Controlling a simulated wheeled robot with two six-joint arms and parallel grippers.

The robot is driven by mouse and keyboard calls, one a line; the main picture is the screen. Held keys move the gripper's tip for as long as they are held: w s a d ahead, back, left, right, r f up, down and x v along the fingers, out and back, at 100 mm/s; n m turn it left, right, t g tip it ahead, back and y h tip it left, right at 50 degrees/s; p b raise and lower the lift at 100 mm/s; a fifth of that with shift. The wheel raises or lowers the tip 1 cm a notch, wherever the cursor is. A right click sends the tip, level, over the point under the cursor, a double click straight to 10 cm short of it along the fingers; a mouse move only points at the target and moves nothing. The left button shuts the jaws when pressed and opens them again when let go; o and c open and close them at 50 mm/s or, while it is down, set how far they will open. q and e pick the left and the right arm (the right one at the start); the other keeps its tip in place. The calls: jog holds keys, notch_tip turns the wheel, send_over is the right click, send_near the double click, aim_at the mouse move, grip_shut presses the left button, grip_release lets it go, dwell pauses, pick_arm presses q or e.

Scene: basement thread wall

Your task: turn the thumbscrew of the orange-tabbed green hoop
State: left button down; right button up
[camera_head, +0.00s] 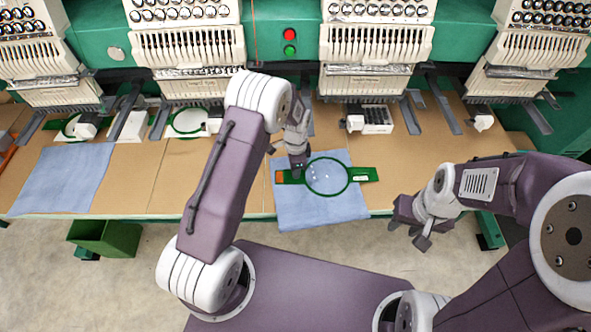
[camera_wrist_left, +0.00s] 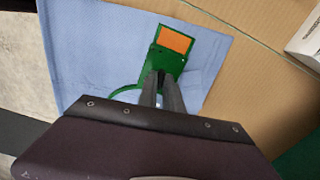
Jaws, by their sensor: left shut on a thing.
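The green hoop (camera_head: 348,185) lies on a blue cloth (camera_head: 318,213) at the table's front edge, with a green bracket on each side. Its orange tab (camera_head: 279,177) is on the left bracket and also shows in the left wrist view (camera_wrist_left: 175,39). My left gripper (camera_head: 299,171) reaches down onto that bracket, between the orange tab and the ring. Its fingertips (camera_wrist_left: 162,78) are shut at a small dark part, the thumbscrew, which they mostly hide. My right gripper (camera_head: 408,232) is open and empty, off the table's front edge at the right.
Embroidery machine heads (camera_head: 375,45) overhang the table's back. Other green hoops (camera_head: 190,121) sit below heads at the left, near another blue cloth (camera_head: 62,180). A green bin (camera_head: 105,238) stands on the floor. Brown table surface right of the hoop is clear.

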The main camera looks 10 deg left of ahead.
pick_arm(q)
jog(key=shift+m, duration=0.9)
jog(key=c, duration=1.5)
grip_release()
notch_tip(320, 180, up, 9)
jog(key=shift+b, duration=0.3)
